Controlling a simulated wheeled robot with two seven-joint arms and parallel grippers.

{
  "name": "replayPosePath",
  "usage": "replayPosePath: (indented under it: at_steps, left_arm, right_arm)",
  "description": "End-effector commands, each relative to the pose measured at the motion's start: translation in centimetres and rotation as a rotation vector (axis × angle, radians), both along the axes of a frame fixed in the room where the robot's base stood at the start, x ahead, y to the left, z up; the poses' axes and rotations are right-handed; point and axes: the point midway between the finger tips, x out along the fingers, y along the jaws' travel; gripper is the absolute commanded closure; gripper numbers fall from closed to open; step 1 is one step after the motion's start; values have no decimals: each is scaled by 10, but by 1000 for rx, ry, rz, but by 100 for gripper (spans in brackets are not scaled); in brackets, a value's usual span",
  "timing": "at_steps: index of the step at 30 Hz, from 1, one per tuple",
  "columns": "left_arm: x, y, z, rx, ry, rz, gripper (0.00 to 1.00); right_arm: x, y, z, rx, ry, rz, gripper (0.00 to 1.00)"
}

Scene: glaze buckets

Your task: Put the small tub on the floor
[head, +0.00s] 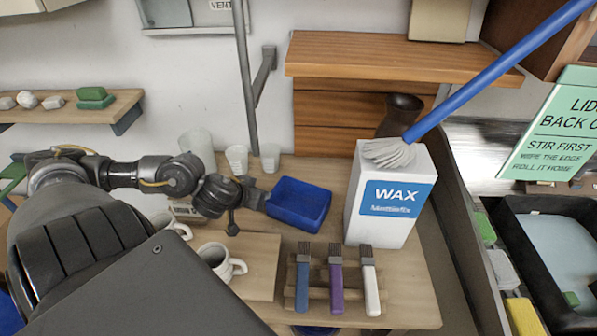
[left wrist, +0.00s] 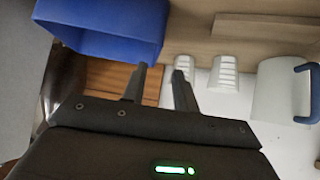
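My left gripper (head: 262,200) is right beside the tub's left side in the head view. In the left wrist view its two fingers (left wrist: 161,72) stand apart near the tub's corner, with no clear grip on it. Whether a finger touches the tub I cannot tell. My right gripper is not in view.
A white WAX box (head: 388,215) stands right of the tub, a broom with a blue handle (head: 490,80) above it. Three brushes (head: 336,280) lie in front. White cups (head: 237,160) stand behind my arm, a mug (head: 222,262) before it. Little floor shows.

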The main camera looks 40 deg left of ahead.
Motion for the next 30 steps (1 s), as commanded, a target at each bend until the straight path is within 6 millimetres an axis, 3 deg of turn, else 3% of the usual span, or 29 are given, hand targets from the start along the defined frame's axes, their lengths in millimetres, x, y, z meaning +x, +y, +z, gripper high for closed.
replayPosePath:
  at_steps: [4,14,24,30]
  left_arm:
    - [17,4,-18,-4,-2,3,71]
    - [28,7,-27,-1,0,1,71]
    - [61,14,-57,-2,0,2,71]
    - [65,15,-59,-1,0,-1,71]
  right_arm:
    - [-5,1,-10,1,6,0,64]
    - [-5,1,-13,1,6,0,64]
    - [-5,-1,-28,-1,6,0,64]
    - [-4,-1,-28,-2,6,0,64]
